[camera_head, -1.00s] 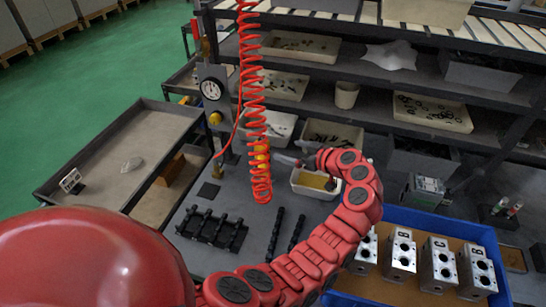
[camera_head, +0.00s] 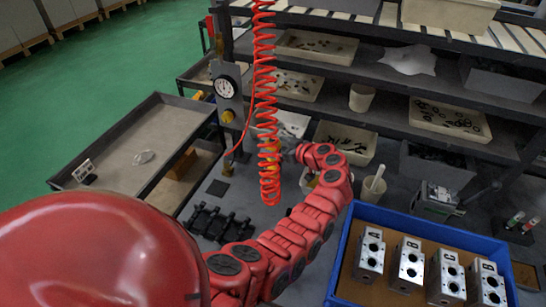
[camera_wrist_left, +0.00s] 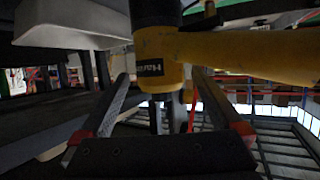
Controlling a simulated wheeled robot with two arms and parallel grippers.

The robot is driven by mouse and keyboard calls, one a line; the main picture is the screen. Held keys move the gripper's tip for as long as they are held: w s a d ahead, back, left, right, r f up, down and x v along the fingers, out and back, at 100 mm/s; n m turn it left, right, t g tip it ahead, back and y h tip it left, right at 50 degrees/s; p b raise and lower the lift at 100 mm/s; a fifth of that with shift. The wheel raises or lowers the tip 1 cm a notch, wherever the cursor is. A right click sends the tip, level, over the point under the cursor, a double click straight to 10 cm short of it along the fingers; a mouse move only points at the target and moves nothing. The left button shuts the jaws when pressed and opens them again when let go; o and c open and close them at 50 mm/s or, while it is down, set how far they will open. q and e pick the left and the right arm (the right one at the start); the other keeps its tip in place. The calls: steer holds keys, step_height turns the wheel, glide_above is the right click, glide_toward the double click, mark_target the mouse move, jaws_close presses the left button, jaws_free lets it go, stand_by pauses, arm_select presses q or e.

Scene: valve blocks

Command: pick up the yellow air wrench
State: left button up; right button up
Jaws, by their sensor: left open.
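The yellow air wrench (camera_head: 270,148) hangs upright at the red coiled hose, largely hidden behind the coils in the head view. In the left wrist view the wrench (camera_wrist_left: 164,52) is large and close, with a dark label on its body and a yellow part reaching right. My left gripper (camera_wrist_left: 162,88) is open, its two fingers on either side of the wrench's lower part, with gaps visible. In the head view my left gripper (camera_head: 288,154) is beside the hose and partly hidden by it and the wrist. My right gripper is not in view.
The red coiled hose (camera_head: 265,90) hangs in front of a post with a gauge (camera_head: 224,88). Shelves with bins (camera_head: 448,117) stand behind. A blue tray (camera_head: 345,250) with metal valve blocks (camera_head: 410,262) is at right. A black rack (camera_head: 215,223) lies on the bench.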

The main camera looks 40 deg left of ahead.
arm_select(q)
steer(key=shift+f+x, duration=0.15)
steer(key=shift+x, duration=1.15)
steer(key=shift+f+x, duration=0.2)
steer(key=shift+x, duration=1.05)
steer(key=shift+d+r, duration=0.1)
steer(key=shift+d, duration=0.05)
jaws_close()
